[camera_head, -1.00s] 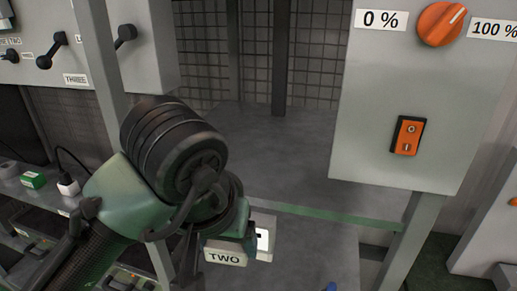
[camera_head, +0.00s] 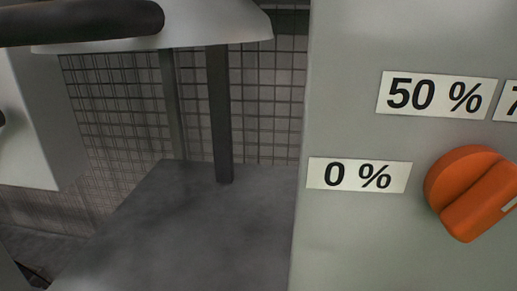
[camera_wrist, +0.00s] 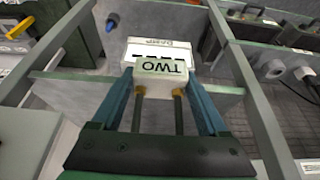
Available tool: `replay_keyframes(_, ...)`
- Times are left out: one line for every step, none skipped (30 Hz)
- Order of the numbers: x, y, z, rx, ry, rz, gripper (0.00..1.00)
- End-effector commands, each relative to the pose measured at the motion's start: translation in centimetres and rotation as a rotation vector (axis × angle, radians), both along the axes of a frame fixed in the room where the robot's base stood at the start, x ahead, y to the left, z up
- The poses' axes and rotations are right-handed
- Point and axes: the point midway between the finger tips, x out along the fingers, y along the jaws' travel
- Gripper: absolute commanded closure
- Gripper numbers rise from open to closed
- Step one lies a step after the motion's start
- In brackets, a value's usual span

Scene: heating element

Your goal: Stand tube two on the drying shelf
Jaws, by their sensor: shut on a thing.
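My gripper (camera_wrist: 160,98) is shut on tube two (camera_wrist: 160,80) in the wrist view. Tube two has a pale block with an upside-down TWO label, and two dark rods with yellowish ends run from it back between my fingers. Just beyond it is a white piece (camera_wrist: 160,48) with dark slots and small upside-down lettering that I cannot read for sure. I cannot tell whether tube two touches it. Which surface is the drying shelf is not clear. Neither my gripper nor tube two shows in the head view.
The head view shows a bare grey surface (camera_head: 190,235) before wire mesh (camera_head: 265,110) and a dark post (camera_head: 218,115). A grey panel (camera_head: 350,245) with an orange knob (camera_head: 468,190) stands at right. Grey frame bars (camera_wrist: 245,70) flank my gripper in the wrist view.

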Motion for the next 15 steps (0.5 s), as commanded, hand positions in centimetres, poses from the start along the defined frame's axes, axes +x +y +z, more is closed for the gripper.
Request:
replay_keyframes(0.6,-0.2,1.0,-0.006,0.001,-0.004,0.90)
replay_keyframes(0.9,-0.3,1.0,-0.006,0.001,-0.005,0.90)
replay_keyframes(1.3,-0.4,1.0,-0.004,0.001,-0.006,0.90)
replay_keyframes(2.2,-0.4,0.3,-0.001,0.002,-0.009,0.90)
replay_keyframes(3.1,-0.4,0.0,0.000,0.002,-0.010,0.90)
replay_keyframes(4.2,-0.4,0.0,0.001,0.002,-0.008,0.90)
replay_keyframes(4.9,-0.5,0.0,0.003,0.003,-0.009,0.90)
replay_keyframes(5.7,-0.4,0.1,0.003,0.003,-0.007,0.90)
replay_keyframes(6.8,-0.4,0.1,0.004,0.004,-0.006,0.90)
replay_keyframes(7.7,-0.5,0.1,0.006,0.003,-0.005,0.90)
replay_keyframes(8.5,-0.5,0.1,0.005,0.004,-0.006,0.90)
replay_keyframes(9.6,-0.5,0.2,0.003,0.003,-0.005,0.90)
replay_keyframes(10.4,-0.6,0.2,0.005,0.003,-0.004,0.90)
replay_keyframes(11.1,-0.6,0.2,0.004,0.003,-0.005,0.90)
replay_keyframes(12.2,-0.6,0.2,0.004,0.003,-0.004,0.90)
